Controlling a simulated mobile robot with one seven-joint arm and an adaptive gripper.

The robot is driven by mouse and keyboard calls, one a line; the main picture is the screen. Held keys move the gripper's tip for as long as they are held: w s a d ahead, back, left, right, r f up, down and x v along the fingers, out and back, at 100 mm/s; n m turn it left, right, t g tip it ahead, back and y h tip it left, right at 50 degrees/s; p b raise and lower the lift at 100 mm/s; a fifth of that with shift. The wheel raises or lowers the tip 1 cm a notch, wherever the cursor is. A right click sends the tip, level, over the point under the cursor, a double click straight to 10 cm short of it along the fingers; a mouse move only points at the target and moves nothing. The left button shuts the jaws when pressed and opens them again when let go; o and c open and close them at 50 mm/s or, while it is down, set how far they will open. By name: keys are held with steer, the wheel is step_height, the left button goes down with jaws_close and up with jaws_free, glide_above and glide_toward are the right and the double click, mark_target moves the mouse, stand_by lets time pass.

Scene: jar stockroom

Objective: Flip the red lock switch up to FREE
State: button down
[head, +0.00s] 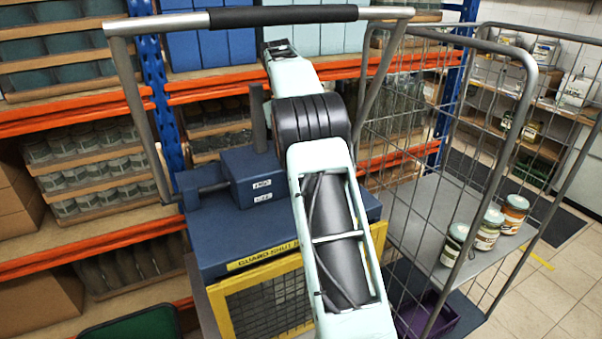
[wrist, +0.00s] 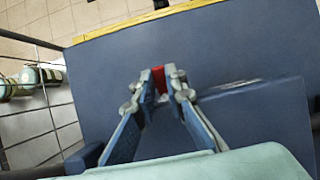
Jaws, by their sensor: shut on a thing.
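The red lock switch (wrist: 170,71) shows in the wrist view as a small red piece between my fingertips. My gripper (wrist: 164,82) is shut on it, with one finger on each side. Most of the switch is hidden by the fingers, and I cannot tell whether it is up or down. In the head view, my arm hides the switch and the gripper. A blue housing (head: 252,172) with two small white labels stands on the blue machine top (head: 215,232). The label print is too small to read surely.
A grey push handle (head: 121,75) with a black grip rises around the machine. A yellow-framed mesh panel (head: 268,305) is at its front. A wire cage trolley (head: 455,150) with several jars stands close on the right. Orange-beamed shelves (head: 95,236) fill the back and left.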

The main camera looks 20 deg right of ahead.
steer(key=c, duration=2)
jaws_free()
steer(key=shift+o, duration=0.2)
steer(key=shift+s, duration=0.1)
steer(key=shift+s+f+t, duration=0.15)
steer(key=shift+s+t, duration=0.05)
steer(key=shift+t, duration=0.45)
steer(key=shift+s+f+t, duration=0.1)
steer(key=shift+s+t, duration=0.05)
steer(key=shift+t, duration=0.5)
steer(key=b, duration=0.1)
steer(key=t+b, duration=0.1)
steer(key=shift+s+f+b, duration=0.2)
steer(key=shift+f+b, duration=0.15)
steer(key=shift+f, duration=0.05)
steer(key=t+b, duration=0.1)
steer(key=b, duration=0.1)
steer(key=t+b, duration=0.1)
steer(key=b, duration=0.1)
steer(key=shift+s+f, duration=0.15)
steer(key=shift+f, duration=0.15)
steer(key=t+b, duration=0.2)
steer(key=b, duration=0.5)
steer(key=f+t+b, duration=0.1)
steer(key=t+b, duration=0.1)
steer(key=b, duration=0.5)
steer(key=shift+s+f, duration=0.15)
steer(key=shift+s, duration=0.2)
